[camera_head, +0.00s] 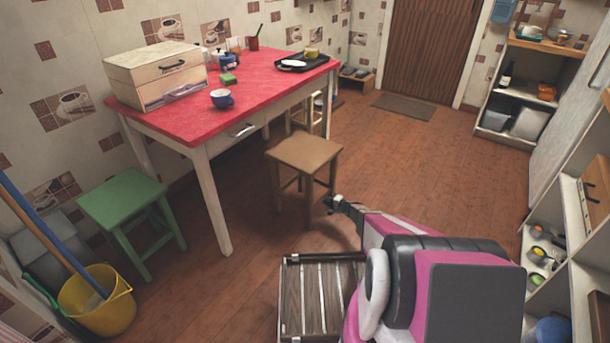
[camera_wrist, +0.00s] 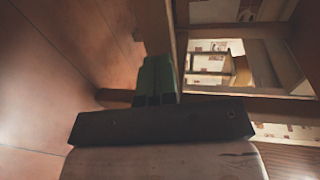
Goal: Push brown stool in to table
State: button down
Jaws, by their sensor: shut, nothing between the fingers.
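The brown stool (camera_head: 304,152) stands upright on the floor in front of the red-topped table (camera_head: 185,122), toward its right end. Its seat is just outside the table's front edge in the head view. My gripper (camera_head: 331,202) is low, beside the stool's right front leg. In the wrist view the green fingers (camera_wrist: 157,78) are together with nothing held. Wooden bars (camera_wrist: 180,50), probably the stool's legs and rungs, show close to the fingertips. I cannot tell whether they touch.
A green stool (camera_head: 123,199) stands at the table's left end, near a yellow bucket (camera_head: 105,312). Another wooden stool (camera_head: 294,118) is partly hidden under the table. Open shelves (camera_head: 545,230) line the right side. The floor (camera_head: 400,150) toward the door is clear.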

aim_at(309, 188)
jog(key=shift+w+a+r+x, duration=0.1)
jog(key=shift+r+x, duration=0.65)
jog(key=shift+x, duration=3.05)
jog(key=shift+w+a+r+x, duration=0.15)
jog(key=shift+r+x, duration=0.65)
jog(key=shift+x, duration=3)
jog(key=shift+w+a+r+x, duration=0.1)
jog(key=shift+r+x, duration=0.65)
jog(key=shift+x, duration=3.05)
jog(key=f+v, duration=0.2)
jog(key=v, duration=1)
jog(key=shift+s+d+f, duration=0.15)
jog(key=shift+s+f, duration=0.05)
